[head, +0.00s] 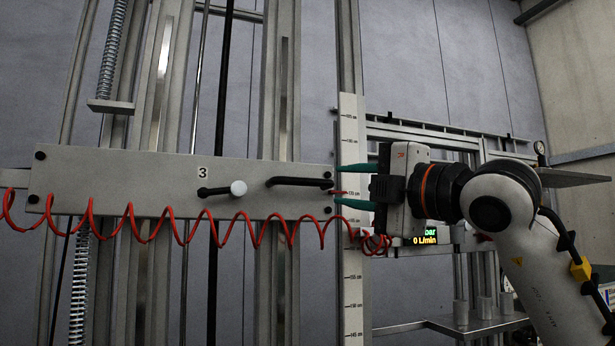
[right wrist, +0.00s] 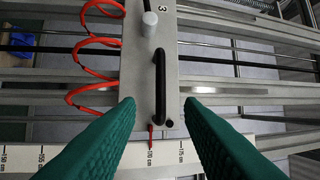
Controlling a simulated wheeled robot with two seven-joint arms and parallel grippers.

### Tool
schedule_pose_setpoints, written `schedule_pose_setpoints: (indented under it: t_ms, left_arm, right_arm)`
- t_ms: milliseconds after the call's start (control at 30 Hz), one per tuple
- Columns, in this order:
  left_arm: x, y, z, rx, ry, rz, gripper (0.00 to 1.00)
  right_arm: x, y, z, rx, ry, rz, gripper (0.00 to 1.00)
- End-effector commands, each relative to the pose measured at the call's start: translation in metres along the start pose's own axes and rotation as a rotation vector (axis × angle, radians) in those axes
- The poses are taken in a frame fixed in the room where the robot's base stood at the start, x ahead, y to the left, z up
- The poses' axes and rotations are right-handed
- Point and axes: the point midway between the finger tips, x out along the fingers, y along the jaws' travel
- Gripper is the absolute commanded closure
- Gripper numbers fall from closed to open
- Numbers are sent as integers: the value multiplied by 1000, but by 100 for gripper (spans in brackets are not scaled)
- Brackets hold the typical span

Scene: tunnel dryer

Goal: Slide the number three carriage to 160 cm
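The number three carriage (head: 120,178) is a pale plate marked 3, with a black bar handle (head: 300,181) at its right end and a white-knobbed lever (head: 238,188). Its red pointer (head: 340,192) sits at about the 170 cm mark on the upright scale (head: 352,290). My right gripper (head: 337,185) is open, its green fingers just right of the plate's right end. In the right wrist view, the handle (right wrist: 160,85) lies between and beyond the open fingertips (right wrist: 157,101), with nothing gripped. The pointer (right wrist: 150,135) also shows there beside 170 cm. My left gripper is out of view.
A coiled red hose (head: 180,230) hangs across the carriage's lower edge and ends near my right gripper. Metal uprights (head: 280,90) and a spring (head: 112,50) stand around the carriage. A lit display (head: 424,239) and a metal shelf (head: 475,323) are at the lower right.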

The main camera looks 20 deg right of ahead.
Motion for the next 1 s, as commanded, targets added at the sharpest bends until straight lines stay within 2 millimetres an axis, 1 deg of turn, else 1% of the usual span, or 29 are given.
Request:
schedule_pose_setpoints:
  t_ms: [33,200,300,433,600,900,967,1000]
  left_arm:
    - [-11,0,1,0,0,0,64]
    - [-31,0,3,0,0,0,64]
    - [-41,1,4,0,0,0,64]
    - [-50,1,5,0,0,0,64]
    - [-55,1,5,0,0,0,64]
    - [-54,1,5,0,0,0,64]
    - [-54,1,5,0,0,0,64]
    - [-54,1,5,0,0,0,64]
  right_arm:
    - [12,-5,0,1,-3,3,66]
    - [48,-6,0,2,-3,3,66]
    - [66,-6,0,2,-4,2,66]
    - [84,-4,1,2,-4,1,66]
    - [95,-2,1,0,-3,0,66]
    - [96,0,1,0,-4,-1,66]
    - [96,0,1,0,-4,-1,76]
    - [96,0,1,0,-4,-1,82]
